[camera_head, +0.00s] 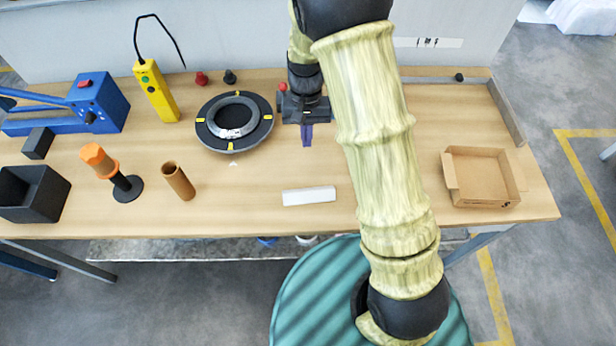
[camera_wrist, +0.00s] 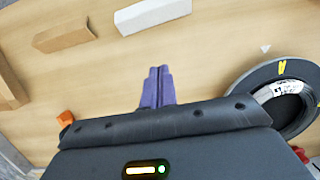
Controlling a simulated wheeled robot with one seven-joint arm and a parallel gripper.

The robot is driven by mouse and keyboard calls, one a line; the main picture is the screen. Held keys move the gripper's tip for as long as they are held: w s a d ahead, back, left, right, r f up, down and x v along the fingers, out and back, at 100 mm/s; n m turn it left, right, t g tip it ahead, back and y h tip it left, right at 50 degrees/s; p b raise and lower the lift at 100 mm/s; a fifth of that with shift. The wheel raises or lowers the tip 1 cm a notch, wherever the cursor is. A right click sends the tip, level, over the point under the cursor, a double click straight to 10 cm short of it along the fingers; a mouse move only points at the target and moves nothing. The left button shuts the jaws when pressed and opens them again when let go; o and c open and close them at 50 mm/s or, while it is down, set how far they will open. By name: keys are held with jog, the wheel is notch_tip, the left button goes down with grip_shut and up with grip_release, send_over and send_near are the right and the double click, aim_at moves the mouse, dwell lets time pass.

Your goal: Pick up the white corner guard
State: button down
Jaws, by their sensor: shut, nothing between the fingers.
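The white corner guard (camera_head: 309,196) lies flat near the front edge of the table in the head view. It also shows at the top of the wrist view (camera_wrist: 153,15), ahead of the fingertips. My gripper (camera_head: 307,141) has purple fingers, which are shut together and empty in the wrist view (camera_wrist: 158,72). It is above the table, farther back than the guard and not touching it. The whole guard is uncovered in the head view.
A black turntable with a grey coil (camera_head: 210,139) is left of my gripper. A brown tube (camera_head: 178,181) stands left of the guard. A brown bar (camera_wrist: 63,36) lies near the guard. An open cardboard box (camera_head: 483,183) is at the right.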

aim_at(308, 189)
jog(key=p+x, duration=0.1)
jog(key=x, duration=0.8)
jog(key=shift+f+p, duration=0.1)
jog(key=shift+p, duration=0.25)
jog(key=s, duration=0.1)
jog(key=s+p, duration=0.1)
jog(key=s, duration=0.2)
jog(key=shift+a+f, duration=0.1)
jog(key=shift+f, duration=0.2)
jog(key=shift+s+f, duration=0.1)
